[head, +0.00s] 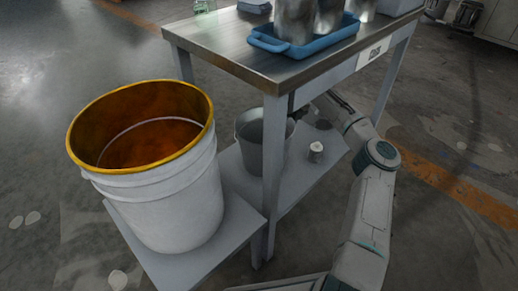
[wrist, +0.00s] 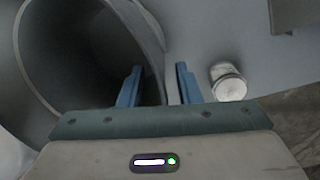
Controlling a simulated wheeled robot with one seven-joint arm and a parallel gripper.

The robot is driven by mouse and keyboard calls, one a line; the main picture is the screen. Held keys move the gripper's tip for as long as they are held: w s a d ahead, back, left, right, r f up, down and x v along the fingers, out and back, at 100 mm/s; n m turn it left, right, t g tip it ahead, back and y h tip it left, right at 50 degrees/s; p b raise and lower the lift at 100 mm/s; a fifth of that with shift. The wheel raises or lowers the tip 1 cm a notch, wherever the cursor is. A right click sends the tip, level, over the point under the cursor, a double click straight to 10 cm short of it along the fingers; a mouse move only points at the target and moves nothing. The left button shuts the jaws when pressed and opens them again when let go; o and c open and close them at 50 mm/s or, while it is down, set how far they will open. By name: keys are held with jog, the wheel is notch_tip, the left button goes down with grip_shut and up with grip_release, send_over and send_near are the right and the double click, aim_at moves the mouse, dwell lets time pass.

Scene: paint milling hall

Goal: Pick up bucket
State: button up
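A grey metal bucket (head: 255,145) stands upright on the lower shelf of the table, partly hidden by a table leg. Its dark open mouth (wrist: 85,60) fills the left of the wrist view. My gripper (wrist: 160,85) is open, with its blue fingers on either side of the bucket's rim. The left finger is over the inside and the right finger is outside, with visible gaps to the wall. In the head view my gripper (head: 301,113) is small and dark at the bucket's right rim, under the tabletop. A larger white bucket (head: 165,205) with a yellow rim and orange-brown inside stands at left.
A small white-lidded jar (head: 316,152) stands on the shelf right of the grey bucket; it also shows in the wrist view (wrist: 228,82). The tabletop (head: 225,45) overhangs the shelf. A blue tray (head: 268,43) with metal containers sits on top. Table legs (head: 272,170) stand close by.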

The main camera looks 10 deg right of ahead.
jog(key=shift+c, duration=0.3)
jog(key=shift+a, duration=0.15)
grip_shut()
dwell(0.9)
